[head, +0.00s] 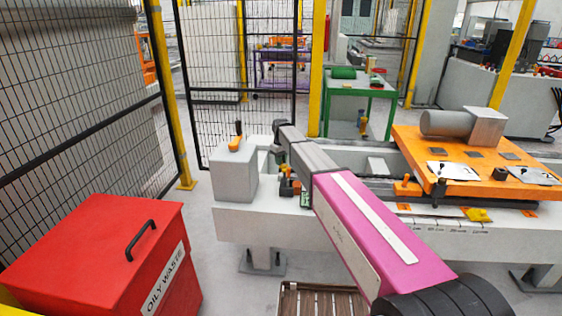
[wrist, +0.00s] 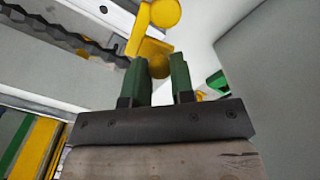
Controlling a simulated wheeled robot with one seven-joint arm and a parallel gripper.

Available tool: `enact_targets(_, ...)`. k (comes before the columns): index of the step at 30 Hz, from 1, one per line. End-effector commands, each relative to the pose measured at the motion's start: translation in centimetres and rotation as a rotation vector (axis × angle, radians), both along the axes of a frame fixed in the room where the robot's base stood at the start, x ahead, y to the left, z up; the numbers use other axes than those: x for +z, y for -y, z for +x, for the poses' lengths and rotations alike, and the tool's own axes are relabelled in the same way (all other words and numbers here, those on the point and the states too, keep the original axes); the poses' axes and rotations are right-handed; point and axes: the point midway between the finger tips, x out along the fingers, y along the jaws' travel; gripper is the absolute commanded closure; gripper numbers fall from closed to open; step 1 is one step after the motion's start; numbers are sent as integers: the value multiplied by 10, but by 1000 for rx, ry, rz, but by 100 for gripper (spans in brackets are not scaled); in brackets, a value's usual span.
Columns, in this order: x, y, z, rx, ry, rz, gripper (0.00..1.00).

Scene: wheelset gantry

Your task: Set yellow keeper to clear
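In the wrist view, the yellow keeper (wrist: 151,47) is just beyond my gripper's fingertips, with a round yellow knob (wrist: 165,12) above it. My gripper (wrist: 158,76) has two green fingers standing apart. A rounded yellow part of the keeper shows in the gap between them; I cannot tell whether either finger touches it. In the head view, my gripper (head: 279,156) points down beside the grey box at the left end of the white bench. My own arm and wrist hide most of that spot, and the keeper is not clear there.
A grey box (head: 234,178) with an orange handle (head: 235,144) stands close left of my gripper. The white bench (head: 255,223) carries an orange carriage (head: 450,160) at right. A red oily-waste bin (head: 80,245) stands at front left. Mesh fencing (head: 85,80) is behind it.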

Motion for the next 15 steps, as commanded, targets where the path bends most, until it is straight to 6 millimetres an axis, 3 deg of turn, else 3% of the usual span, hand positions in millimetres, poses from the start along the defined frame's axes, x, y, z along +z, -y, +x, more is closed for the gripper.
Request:
enact_targets(1, 0, 0, 0, 0, 0, 0, 64)
enact_targets(2, 0, 0, 0, -1, 0, 0, 54)
enact_targets(3, 0, 0, 0, -1, 0, 0, 51)
enact_targets(15, 10, 0, 0, -1, 0, 0, 51)
